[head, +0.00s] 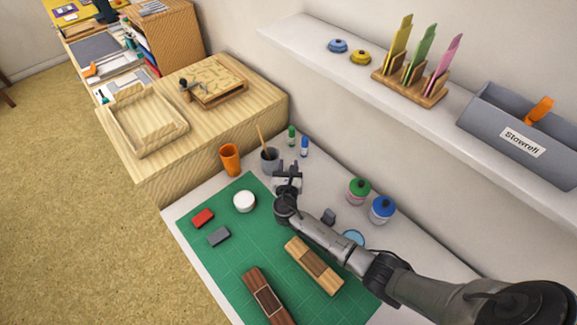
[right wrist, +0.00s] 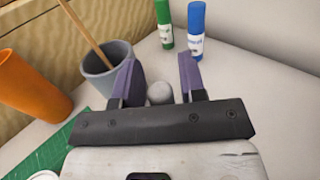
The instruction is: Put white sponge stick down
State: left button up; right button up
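My right gripper (head: 287,169) is over the white table, beside the grey cup at the back edge of the green mat. In the right wrist view its two purple fingers (right wrist: 160,72) stand apart. A pale, rounded end (right wrist: 160,92), which looks like the white sponge stick, shows between them. The rest of the stick is hidden behind the gripper body. I cannot make the stick out in the head view. My left gripper is not in view.
A grey cup (head: 269,158) with a wooden stick and an orange cup (head: 229,159) stand left of the gripper. Green (head: 291,136) and blue (head: 304,146) bottles stand behind. A white round container (head: 244,201) is on the green mat (head: 227,266). Green and blue-lidded jars (head: 370,199) are right.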

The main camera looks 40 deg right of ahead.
jog(key=shift+o, duration=0.6)
jog(key=p+v, duration=0.1)
jog(key=v, duration=1.1)
jog(key=shift+s+a+f+p, duration=0.1)
jog(key=shift+a+f+p, duration=0.15)
jog(key=shift+p, duration=0.15)
jog(key=shift+s+a, duration=0.45)
jog(key=shift+s, duration=0.05)
jog(key=shift+w, duration=0.15)
